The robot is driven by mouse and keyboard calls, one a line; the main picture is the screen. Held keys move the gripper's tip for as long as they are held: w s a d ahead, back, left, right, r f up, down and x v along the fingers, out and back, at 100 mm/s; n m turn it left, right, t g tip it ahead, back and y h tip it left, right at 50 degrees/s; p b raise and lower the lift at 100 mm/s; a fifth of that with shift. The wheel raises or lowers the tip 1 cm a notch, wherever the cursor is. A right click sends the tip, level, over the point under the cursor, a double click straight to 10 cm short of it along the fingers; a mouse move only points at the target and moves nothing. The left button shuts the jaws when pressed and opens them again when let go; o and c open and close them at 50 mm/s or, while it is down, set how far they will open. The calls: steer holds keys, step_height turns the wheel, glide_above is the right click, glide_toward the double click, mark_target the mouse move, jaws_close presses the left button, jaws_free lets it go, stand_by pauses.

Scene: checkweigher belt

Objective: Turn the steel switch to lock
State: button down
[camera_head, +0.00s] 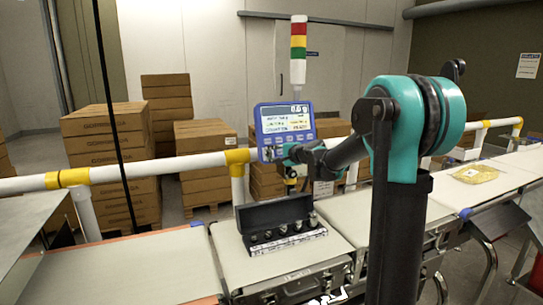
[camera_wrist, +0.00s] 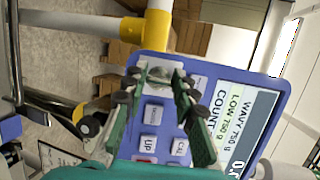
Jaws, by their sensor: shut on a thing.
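The blue control panel (camera_head: 284,108) stands on the conveyor rail, with a lit screen above a row of buttons. It also fills much of the wrist view (camera_wrist: 150,64), turned sideways, with its screen (camera_wrist: 238,115) on the right. The steel switch (camera_wrist: 158,74) shows as a small grey piece on the panel face between my fingertips. My gripper (camera_head: 287,152) reaches the panel's lower edge from the right. In the wrist view my gripper (camera_wrist: 160,82) has a green finger on each side of the switch and is shut on it. The fingers hide part of it, so its setting is unclear.
A white and yellow rail (camera_head: 205,162) runs behind the belts. An open black case of weights (camera_head: 280,223) sits on the weighing belt below the panel. A signal light (camera_head: 298,45) rises behind. A yellow packet (camera_head: 474,174) lies on the right belt.

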stand_by(0.4)
steer(key=c, duration=1.5)
jaws_free()
steer(key=v, duration=1.2)
